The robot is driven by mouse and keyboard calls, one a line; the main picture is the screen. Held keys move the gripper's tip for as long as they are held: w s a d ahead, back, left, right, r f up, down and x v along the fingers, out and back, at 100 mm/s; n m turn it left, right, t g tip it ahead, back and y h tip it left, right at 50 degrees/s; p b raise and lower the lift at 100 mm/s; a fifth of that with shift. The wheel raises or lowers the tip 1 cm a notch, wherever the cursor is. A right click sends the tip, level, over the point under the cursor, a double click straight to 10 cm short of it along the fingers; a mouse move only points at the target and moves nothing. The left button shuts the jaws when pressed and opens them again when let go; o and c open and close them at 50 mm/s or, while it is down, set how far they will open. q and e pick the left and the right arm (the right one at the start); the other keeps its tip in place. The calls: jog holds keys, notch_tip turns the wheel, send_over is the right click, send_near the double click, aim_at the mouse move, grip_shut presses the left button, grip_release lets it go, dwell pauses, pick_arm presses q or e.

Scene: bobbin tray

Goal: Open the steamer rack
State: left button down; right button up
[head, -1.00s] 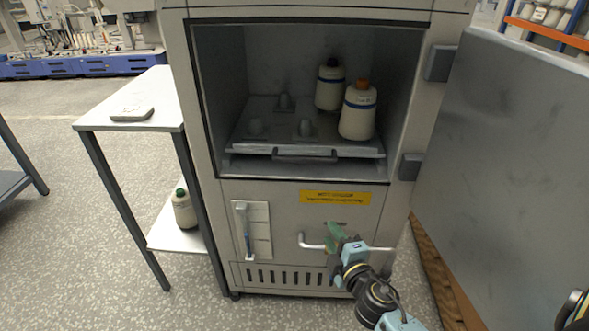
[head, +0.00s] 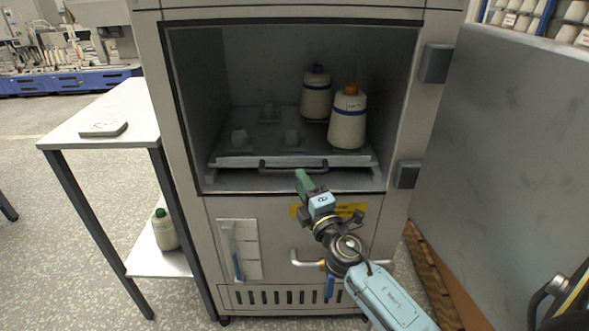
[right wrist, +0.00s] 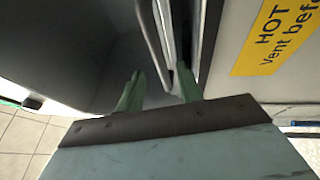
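The steamer rack (head: 235,161) is a grey tray inside the open steamer cabinet (head: 188,120), with a dark handle (head: 270,167) along its front edge. It carries two cream bobbins with blue bands, one purple-tipped (head: 316,97) and one orange-tipped (head: 347,120). Several bare pegs show at its left. My right gripper (head: 303,181) is just in front of and below the handle. In the right wrist view its green fingers (right wrist: 158,88) stand apart, open and empty, close to the rack's front edge; whether they touch the handle is unclear. My left gripper is out of view.
The steamer door (head: 510,150) stands wide open at the right. A side table (head: 75,130) at the left holds a grey pad (head: 103,129) on top and a green-tipped bobbin (head: 165,230) on its lower shelf. A yellow warning label (right wrist: 275,40) is below the opening.

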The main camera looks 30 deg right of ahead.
jog(key=shift+x, duration=2.5)
grip_shut()
